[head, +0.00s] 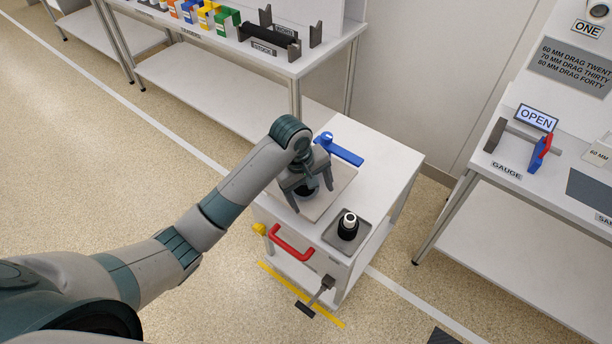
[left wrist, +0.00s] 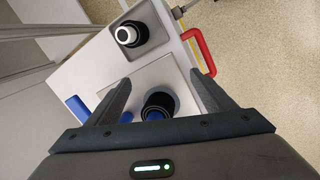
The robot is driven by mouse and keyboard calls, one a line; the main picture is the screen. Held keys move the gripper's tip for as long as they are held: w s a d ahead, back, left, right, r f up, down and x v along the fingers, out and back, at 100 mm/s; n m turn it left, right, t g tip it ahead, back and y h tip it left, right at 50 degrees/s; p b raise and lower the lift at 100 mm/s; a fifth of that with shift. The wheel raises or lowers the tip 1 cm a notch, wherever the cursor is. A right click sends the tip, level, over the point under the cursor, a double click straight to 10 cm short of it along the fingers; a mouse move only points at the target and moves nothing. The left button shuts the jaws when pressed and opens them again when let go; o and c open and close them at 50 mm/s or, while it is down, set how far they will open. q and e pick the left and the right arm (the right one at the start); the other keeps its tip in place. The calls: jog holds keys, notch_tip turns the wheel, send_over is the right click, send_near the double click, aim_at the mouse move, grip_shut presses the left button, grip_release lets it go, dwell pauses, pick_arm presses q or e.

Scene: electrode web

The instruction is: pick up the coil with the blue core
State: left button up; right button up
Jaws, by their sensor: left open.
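A black coil (head: 304,191) stands on a light square plate on top of the white cart, partly hidden by my left gripper in the head view. In the left wrist view, this coil (left wrist: 158,104) is dark, with a bit of blue showing in its middle. My left gripper (head: 312,198) is open above the plate, with its fingers on either side of the coil. In the left wrist view, the fingers (left wrist: 161,82) are apart, with gaps to the coil. A second black coil with a white core (head: 348,226) stands upright in a grey tray. My right gripper is out of view.
The cart (head: 385,160) carries a blue lever (head: 338,149) behind the plate and a red handle (head: 290,243) at its front. The grey tray (head: 332,236) is near the right corner. A gauge table (head: 480,205) stands right, a shelf table (head: 215,50) behind.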

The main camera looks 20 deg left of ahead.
aim_at(303, 191)
pick_arm(q)
jog(key=w+a+r+n+y, duration=0.1)
jog(key=w+a+r+n, duration=0.1)
jog(key=r, duration=0.4)
jog(key=w+a+r+n+g+y+p, duration=0.1)
jog(key=w+a+r+n, duration=0.1)
jog(key=w+r+n, duration=0.2)
jog(key=shift+w+a+r+n, duration=0.35)
jog(key=shift+w+r, duration=0.55)
jog(key=shift+w, duration=0.15)
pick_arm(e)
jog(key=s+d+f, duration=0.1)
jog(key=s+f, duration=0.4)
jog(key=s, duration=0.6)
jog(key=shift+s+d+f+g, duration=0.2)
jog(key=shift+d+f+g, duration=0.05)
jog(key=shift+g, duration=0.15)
